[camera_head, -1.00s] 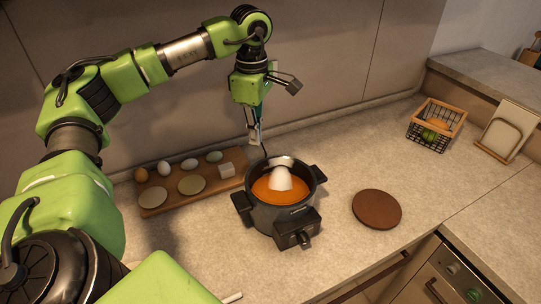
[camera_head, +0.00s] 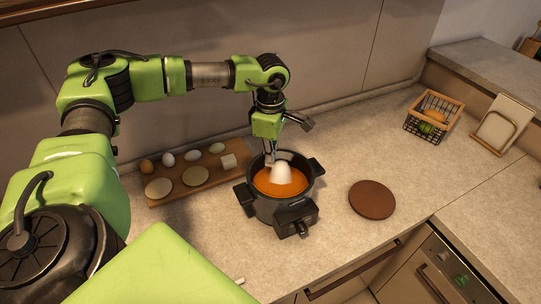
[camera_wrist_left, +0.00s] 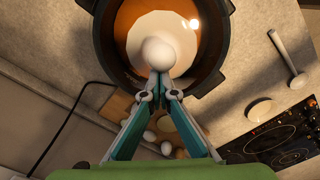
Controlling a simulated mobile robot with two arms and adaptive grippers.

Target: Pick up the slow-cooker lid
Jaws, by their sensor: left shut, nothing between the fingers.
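The dark slow cooker (camera_head: 262,207) stands on the counter with its control box facing front. An orange round surface (camera_head: 262,187) with a white raised middle (camera_head: 281,173) fills its top; this looks like the lid, though I cannot tell it surely from contents. The left wrist view shows the orange surface (camera_wrist_left: 126,38), a pale disc and a white round knob (camera_wrist_left: 158,53) at its centre. My left gripper (camera_head: 269,163) points down over the cooker's back left part. Its fingertips (camera_wrist_left: 160,84) are shut and empty, right beside the knob; contact is unclear. My right gripper is out of view.
A wooden board (camera_head: 170,198) with eggs and flat discs lies left of the cooker. A brown round mat (camera_head: 371,200) lies to the right with clear counter around it. A wire basket (camera_head: 431,116) stands farther right. A black cooktop (camera_wrist_left: 275,145) shows in the wrist view.

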